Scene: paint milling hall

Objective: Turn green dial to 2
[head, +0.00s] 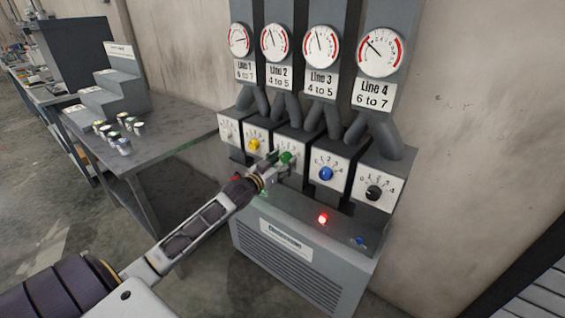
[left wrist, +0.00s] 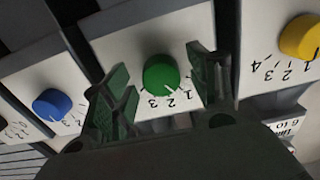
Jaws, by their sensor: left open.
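The green dial (head: 287,158) is a round knob on a white numbered plate, third from the left in the row on the grey compressor. In the left wrist view the green dial (left wrist: 160,74) sits between the two spread fingers of my left gripper (left wrist: 158,85), apparently with a gap on each side. A pale pointer line shows on the dial's lower edge, but I cannot tell surely which number it meets. In the head view my left gripper (head: 272,162) reaches the dial from the lower left and hides part of its plate. My right gripper is not in view.
The yellow dial (head: 253,145) and blue dial (head: 326,173) flank it closely, with a black dial (head: 374,193) further right. Gauges with line labels stand above. A red lamp (head: 322,218) glows on the compressor (head: 295,270). A table (head: 180,130) with small cans stands left.

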